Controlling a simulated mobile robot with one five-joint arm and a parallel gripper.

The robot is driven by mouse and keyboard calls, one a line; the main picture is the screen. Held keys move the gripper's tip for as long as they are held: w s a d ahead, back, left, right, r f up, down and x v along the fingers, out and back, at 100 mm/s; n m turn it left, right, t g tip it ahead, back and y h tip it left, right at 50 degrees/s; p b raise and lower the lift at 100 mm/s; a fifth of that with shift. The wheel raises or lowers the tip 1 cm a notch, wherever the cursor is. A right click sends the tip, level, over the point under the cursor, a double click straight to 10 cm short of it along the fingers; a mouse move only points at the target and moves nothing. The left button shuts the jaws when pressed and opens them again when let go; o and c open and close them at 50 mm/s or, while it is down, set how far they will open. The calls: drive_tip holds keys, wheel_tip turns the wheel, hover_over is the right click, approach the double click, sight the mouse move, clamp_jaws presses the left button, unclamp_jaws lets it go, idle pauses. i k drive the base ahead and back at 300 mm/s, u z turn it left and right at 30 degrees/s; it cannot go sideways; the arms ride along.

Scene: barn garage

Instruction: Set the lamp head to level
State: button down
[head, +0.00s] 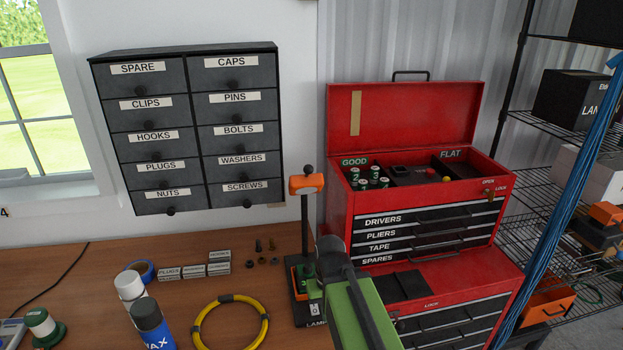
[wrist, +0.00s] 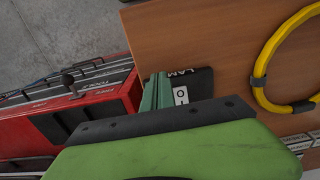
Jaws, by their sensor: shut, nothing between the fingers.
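The lamp stands at the right end of the wooden bench in the head view. Its orange lamp head (head: 307,184) is at the top of a thin dark post (head: 305,228), with a dark knob above it. The head looks close to horizontal; a slight tilt cannot be judged. The dark lamp base (head: 312,322) carries a white switch plate, and the base also shows in the wrist view (wrist: 201,84). My gripper (wrist: 156,88) is shut and empty, with its green fingers beside the base, well below the lamp head. My green arm hides part of the lamp's right side in the head view.
A red toolbox (head: 410,211) with an open lid stands close to the right of the lamp. Dark drawers (head: 190,125) hang on the wall behind.

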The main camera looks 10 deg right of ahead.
sight(310, 183)
drive_tip(key=z, duration=0.2)
drive_tip(key=k, duration=0.6)
drive_tip(key=u, duration=3.45)
drive_tip(key=k, duration=1)
drive_tip(key=z, duration=0.5)
drive_tip(key=i, duration=1)
drive_tip(key=u, duration=0.15)
